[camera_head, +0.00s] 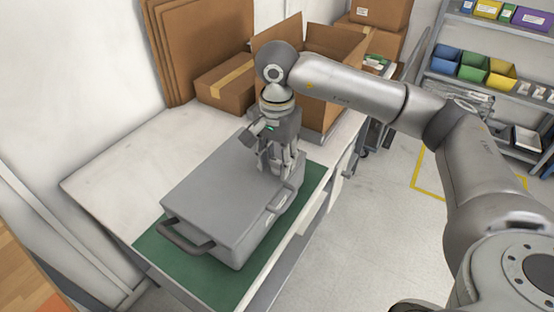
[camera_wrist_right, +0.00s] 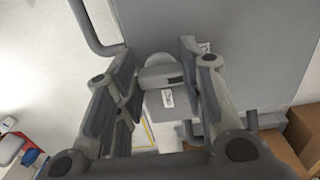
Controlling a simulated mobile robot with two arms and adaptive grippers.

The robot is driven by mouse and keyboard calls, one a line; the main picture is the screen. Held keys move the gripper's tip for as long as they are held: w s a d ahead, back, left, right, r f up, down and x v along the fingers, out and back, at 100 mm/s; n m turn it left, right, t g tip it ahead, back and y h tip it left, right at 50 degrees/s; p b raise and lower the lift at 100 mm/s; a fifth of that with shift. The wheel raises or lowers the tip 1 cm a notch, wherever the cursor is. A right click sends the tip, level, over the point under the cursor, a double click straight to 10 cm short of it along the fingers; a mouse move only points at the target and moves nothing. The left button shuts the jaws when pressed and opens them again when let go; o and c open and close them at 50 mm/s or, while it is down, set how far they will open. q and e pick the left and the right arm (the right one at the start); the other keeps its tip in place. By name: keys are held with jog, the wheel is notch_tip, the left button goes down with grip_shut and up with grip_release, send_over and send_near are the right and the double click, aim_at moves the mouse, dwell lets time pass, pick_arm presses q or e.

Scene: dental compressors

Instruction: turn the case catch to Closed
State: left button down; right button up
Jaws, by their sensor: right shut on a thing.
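The grey case (camera_head: 215,190) lies shut on a green mat (camera_head: 165,255), its dark carry handle (camera_head: 187,238) on the near side. My right gripper (camera_head: 277,165) points down at the far right part of the case. In the right wrist view, my right gripper (camera_wrist_right: 162,72) has its two fingers on either side of a grey rounded catch (camera_wrist_right: 160,74) and is shut on it. The fingers partly hide the catch, and I cannot read its position. A small pale label (camera_wrist_right: 167,98) shows beside it. My left gripper is not in view.
The white table (camera_head: 115,180) has free room left of the case. Cardboard boxes (camera_head: 225,85) stand behind it, one open (camera_head: 325,110) close to my right arm. Shelves with coloured bins (camera_head: 475,68) stand at the right. The floor between is clear.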

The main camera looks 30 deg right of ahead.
aim_at(277, 163)
jog(key=o, duration=1)
jog(key=shift+r, duration=0.1)
notch_tip(277, 163, up, 12)
jog(key=shift+f, duration=0.1)
dwell(0.4)
